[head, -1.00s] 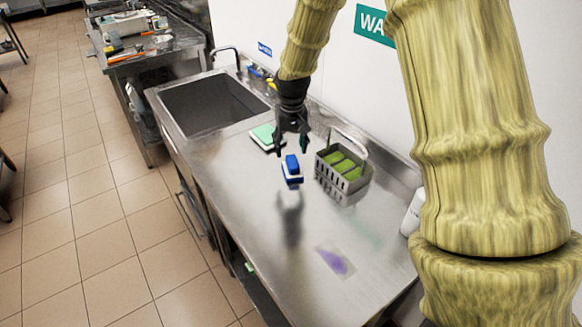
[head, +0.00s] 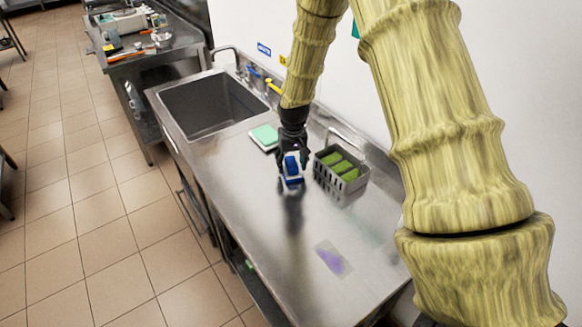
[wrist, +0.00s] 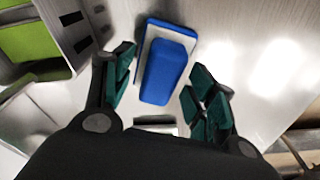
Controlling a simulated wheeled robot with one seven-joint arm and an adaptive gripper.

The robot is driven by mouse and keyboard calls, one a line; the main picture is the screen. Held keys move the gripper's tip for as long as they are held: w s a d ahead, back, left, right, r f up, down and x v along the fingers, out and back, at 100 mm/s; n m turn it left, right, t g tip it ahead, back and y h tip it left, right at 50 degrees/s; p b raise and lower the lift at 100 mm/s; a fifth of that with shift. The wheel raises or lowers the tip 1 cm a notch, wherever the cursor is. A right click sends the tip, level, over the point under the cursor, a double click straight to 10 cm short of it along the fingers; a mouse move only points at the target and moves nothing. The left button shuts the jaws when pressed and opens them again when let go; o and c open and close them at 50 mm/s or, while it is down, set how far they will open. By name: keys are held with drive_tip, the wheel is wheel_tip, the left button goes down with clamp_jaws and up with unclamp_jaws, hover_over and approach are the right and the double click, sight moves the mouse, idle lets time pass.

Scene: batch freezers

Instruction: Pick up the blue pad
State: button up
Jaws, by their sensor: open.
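The blue pad (head: 291,168) lies on the steel counter, a blue block with a white layer under it. In the wrist view the blue pad (wrist: 166,68) sits between and just ahead of my open fingers. My gripper (head: 292,160) is over the pad, pointing down. In the wrist view my gripper (wrist: 160,88) has one dark green finger on each side of the pad, with a gap visible on both sides. Nothing is held.
A grey caddy (head: 328,179) with green sponges stands close to the right of my gripper. A mint-green pad (head: 264,137) lies behind left, near the sink (head: 212,105). A purple smear (head: 333,260) marks the counter in front. The front of the counter is otherwise clear.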

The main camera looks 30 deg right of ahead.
sight(291, 161)
drive_tip(key=shift+f, duration=0.1)
drive_tip(key=c, duration=1.2)
drive_tip(key=shift+r+b, duration=0.6)
drive_tip(key=shift+r, duration=0.2)
drive_tip(key=shift+r+b, duration=0.5)
drive_tip(key=shift+r, duration=0.35)
drive_tip(key=s+a+b, duration=0.1)
drive_tip(key=s+a, duration=0.2)
drive_tip(key=s, duration=0.1)
drive_tip(key=s+a+r+b, duration=0.1)
drive_tip(key=s+a+b, duration=0.1)
drive_tip(key=s+a, duration=0.1)
drive_tip(key=s+a+b, duration=0.1)
drive_tip(key=s+a, duration=0.3)
drive_tip(key=s, duration=0.1)
drive_tip(key=shift+s+r+b, duration=0.3)
drive_tip(key=shift+r+b, duration=0.1)
